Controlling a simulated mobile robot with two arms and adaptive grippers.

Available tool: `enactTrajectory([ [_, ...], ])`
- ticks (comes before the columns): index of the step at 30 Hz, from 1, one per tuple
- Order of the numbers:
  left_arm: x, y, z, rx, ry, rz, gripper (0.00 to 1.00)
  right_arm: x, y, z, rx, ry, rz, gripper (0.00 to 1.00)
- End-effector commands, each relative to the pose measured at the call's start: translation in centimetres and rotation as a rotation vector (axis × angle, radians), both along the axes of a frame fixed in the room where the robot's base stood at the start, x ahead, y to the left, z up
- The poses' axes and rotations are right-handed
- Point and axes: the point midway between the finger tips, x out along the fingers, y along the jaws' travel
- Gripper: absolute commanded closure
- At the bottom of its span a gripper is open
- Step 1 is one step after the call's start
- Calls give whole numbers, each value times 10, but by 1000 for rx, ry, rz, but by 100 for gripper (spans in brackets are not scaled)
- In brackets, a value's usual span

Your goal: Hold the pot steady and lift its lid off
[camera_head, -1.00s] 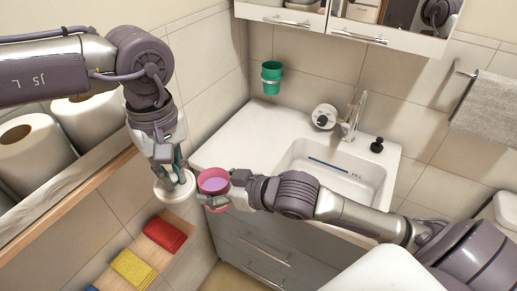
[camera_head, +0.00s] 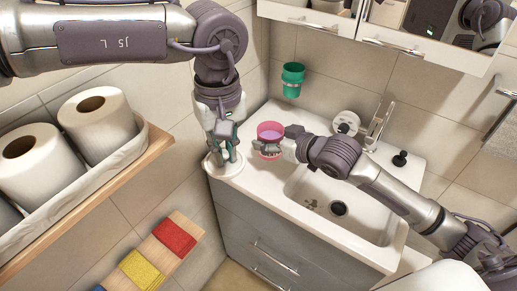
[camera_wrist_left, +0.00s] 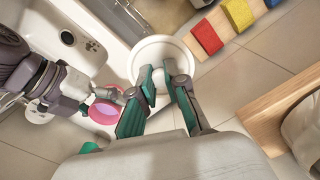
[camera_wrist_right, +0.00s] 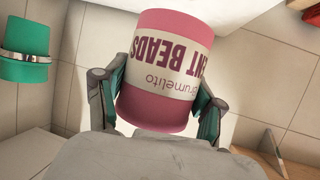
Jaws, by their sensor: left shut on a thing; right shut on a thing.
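The pink pot (camera_head: 270,136) stands upright in the head view, with its top open and a lilac inside showing. My right gripper (camera_head: 268,148) is shut around its side. In the right wrist view the pot (camera_wrist_right: 165,55) sits between the two fingers, with a white label band. The white round lid (camera_head: 221,172) is off the pot, to its left. My left gripper (camera_head: 228,152) points down and is shut on the lid's knob. In the left wrist view the lid (camera_wrist_left: 143,52) lies under the fingertips, apart from the pot (camera_wrist_left: 103,112). Whether the lid touches the counter is unclear.
The white washstand top (camera_head: 262,187) holds a sink, a faucet (camera_head: 378,125) and a black stopper (camera_head: 399,159). A green cup (camera_head: 292,80) hangs on the wall. A wooden shelf (camera_head: 160,145) with paper rolls is at the left.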

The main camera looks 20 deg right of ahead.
Motion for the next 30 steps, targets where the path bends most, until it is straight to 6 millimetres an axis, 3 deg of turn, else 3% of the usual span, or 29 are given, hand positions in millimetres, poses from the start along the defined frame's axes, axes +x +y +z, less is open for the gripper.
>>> enactTrajectory([
  [6,0,0,3,0,0,0,100,25,23,-19,1,-2,-1,98],
  [10,0,0,3,0,0,0,100,28,26,-26,-2,0,-1,98],
  [18,0,0,5,0,0,0,100,28,26,-61,-2,-1,0,98],
  [30,0,0,4,0,0,0,100,28,26,-67,-2,0,0,98],
])
